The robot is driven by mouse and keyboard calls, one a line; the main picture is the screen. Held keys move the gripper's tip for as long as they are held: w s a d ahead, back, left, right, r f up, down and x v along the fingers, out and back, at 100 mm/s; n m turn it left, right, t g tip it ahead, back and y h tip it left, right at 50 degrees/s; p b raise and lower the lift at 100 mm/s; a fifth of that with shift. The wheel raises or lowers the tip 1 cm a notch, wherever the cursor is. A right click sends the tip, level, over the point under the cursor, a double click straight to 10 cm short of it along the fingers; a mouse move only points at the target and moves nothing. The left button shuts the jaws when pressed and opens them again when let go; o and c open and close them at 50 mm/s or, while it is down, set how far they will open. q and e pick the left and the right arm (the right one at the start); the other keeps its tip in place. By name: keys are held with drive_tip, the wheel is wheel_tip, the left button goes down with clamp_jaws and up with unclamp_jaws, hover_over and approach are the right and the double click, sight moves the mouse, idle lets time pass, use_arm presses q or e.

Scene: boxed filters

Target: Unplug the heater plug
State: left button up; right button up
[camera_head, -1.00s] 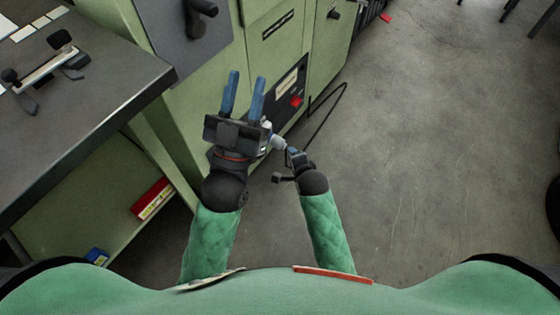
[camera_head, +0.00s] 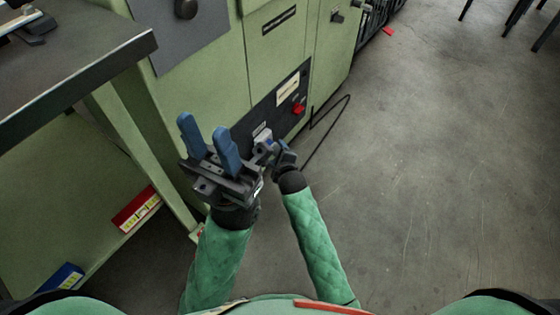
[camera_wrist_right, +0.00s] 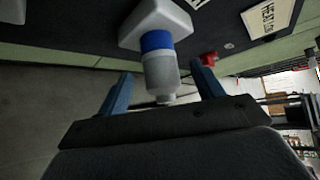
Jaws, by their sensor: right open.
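The heater plug (camera_wrist_right: 160,72) is a grey cylinder with a blue ring. It sits in a white socket housing (camera_wrist_right: 155,22) on the dark panel. My right gripper (camera_wrist_right: 162,88) is open in the right wrist view, with one blue finger on each side of the plug and gaps between. In the head view my right gripper (camera_head: 276,152) is at the low front panel by the white socket housing (camera_head: 262,135), and hides most of the plug. My left gripper (camera_head: 205,132) is open and empty, its blue fingers apart, left of the socket.
A red switch (camera_head: 298,108) and a white label (camera_head: 288,88) are on the dark panel. A black cable (camera_head: 330,125) loops onto the floor. A dark-topped bench (camera_head: 75,65) stands left, with a red box (camera_head: 136,209) below.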

sight(276, 151)
drive_tip(key=shift+b+x, duration=0.45)
drive_tip(key=shift+x, duration=1.3)
drive_tip(key=c, duration=1.1)
drive_tip(key=shift+s+d+p, duration=0.8)
drive_tip(key=shift+d+p, duration=0.15)
drive_tip(key=shift+d, duration=0.2)
drive_tip(key=shift+s+d+p, duration=0.85)
drive_tip(key=shift+d+p, duration=0.05)
drive_tip(key=shift+d, duration=0.2)
drive_tip(key=shift+s+d+p, duration=0.85)
drive_tip(key=shift+s+d, duration=0.05)
drive_tip(key=shift+d, duration=0.3)
drive_tip(key=shift+s+d+p, duration=0.85)
drive_tip(key=shift+d+p, duration=0.05)
drive_tip(key=shift+d, duration=0.35)
drive_tip(key=shift+s+d+p, duration=0.85)
drive_tip(key=shift+s+d, duration=0.05)
drive_tip(key=shift+d, duration=0.3)
